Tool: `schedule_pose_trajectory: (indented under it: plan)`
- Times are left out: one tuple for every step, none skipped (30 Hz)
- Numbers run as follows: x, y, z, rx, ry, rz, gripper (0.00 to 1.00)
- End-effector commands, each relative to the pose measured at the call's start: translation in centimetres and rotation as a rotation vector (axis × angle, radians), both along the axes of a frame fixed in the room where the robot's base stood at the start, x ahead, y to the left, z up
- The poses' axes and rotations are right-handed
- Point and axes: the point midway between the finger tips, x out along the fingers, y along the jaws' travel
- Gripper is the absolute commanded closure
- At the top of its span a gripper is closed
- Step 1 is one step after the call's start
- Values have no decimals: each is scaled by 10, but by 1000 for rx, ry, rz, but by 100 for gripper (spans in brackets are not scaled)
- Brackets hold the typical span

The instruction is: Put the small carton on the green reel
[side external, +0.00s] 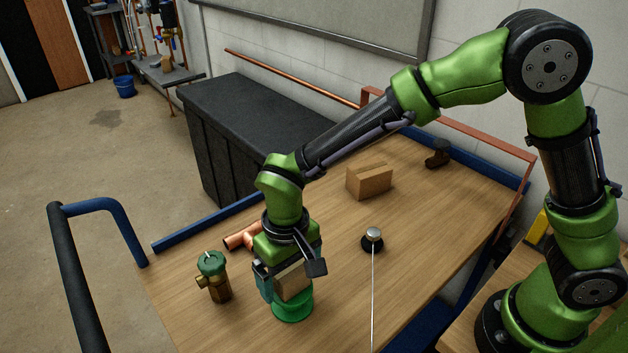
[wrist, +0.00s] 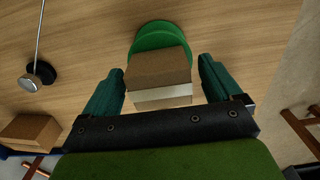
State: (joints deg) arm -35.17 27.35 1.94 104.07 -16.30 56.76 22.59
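The small carton (side external: 292,281) is a brown box with a pale band. It sits on top of the green reel (side external: 293,309), which stands on the wooden bench top. In the wrist view the carton (wrist: 158,72) covers part of the reel (wrist: 160,36). My gripper (wrist: 160,78) points down around the carton, one teal finger on each side. The fingers stand open, with a narrow gap showing between each finger and the carton. In the side view my gripper (side external: 290,279) hides the upper part of the carton.
A brass valve with a green cap (side external: 213,275) stands left of the reel, with copper pipe fittings (side external: 241,239) behind. A larger brown carton (side external: 369,181) lies further back. A metal knob with a thin rod (side external: 373,237) is to the right. Bench space between them is clear.

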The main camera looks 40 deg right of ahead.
Motion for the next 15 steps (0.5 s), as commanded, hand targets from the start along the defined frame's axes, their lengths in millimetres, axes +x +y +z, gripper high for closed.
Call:
schedule_pose_trajectory:
  plan:
    - [0, 0, 0, 0, 0, 0, 9]
    - [0, 0, 0, 0, 0, 0, 9]
    - [0, 0, 0, 0, 0, 0, 9]
    - [0, 0, 0, 0, 0, 0, 9]
    - [0, 0, 0, 0, 0, 0, 9]
    - [0, 0, 0, 0, 0, 0, 9]
    - [0, 0, 1, 1, -1, 0, 9]
    - [0, 0, 2, 1, -1, 0, 9]
    - [0, 0, 5, 1, -2, 0, 9]
    - [1, 0, 7, 2, -2, 0, 9]
    - [1, 0, 11, 2, -3, -1, 9]
    - [1, 1, 17, 4, -4, -1, 9]
    - [1, 1, 22, 4, -4, -1, 9]
    - [1, 1, 28, 4, -5, 0, 9]
    - [1, 1, 37, 4, -6, 0, 9]
